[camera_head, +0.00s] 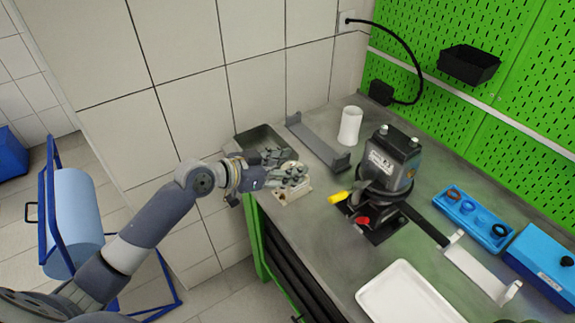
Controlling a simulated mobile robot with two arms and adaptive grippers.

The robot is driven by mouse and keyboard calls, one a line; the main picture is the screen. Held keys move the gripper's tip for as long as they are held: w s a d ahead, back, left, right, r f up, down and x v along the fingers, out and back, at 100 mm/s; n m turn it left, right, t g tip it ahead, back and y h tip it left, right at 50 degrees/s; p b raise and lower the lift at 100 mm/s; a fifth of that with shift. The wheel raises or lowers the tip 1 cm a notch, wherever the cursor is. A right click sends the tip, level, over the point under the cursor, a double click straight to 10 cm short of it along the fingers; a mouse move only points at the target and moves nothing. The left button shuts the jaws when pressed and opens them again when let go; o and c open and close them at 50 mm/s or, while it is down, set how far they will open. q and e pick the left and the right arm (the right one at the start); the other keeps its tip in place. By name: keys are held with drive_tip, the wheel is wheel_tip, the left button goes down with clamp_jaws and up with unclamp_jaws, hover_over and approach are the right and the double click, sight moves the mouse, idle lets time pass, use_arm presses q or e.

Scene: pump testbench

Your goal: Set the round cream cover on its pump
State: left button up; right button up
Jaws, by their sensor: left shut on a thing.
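A cream piece, which looks like the round cover (291,193), shows at the left end of the workbench, partly hidden by the fingers. My left gripper (291,174) is shut on it, its arm reaching in from the left. Whether the piece touches the bench cannot be told. The dark grey pump (388,166) stands upright on a black base to the right of my gripper, with a yellow handle (338,197) and a red knob (362,221) at its front left. My right gripper is not in view.
A grey metal tray (246,138) lies behind my gripper, near the wall. A grey bracket (318,143) and a white cup (350,125) stand behind the pump. A white tray (405,293), a blue parts tray (483,232) and a blue box (548,255) lie in front and right. Bench between gripper and pump is mostly bare.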

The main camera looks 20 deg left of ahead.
use_arm(q)
drive_tip(key=shift+f+b, duration=0.3)
drive_tip(key=shift+f, duration=0.15)
idle(0.4)
drive_tip(key=o, duration=1.2)
drive_tip(key=v, duration=1.2)
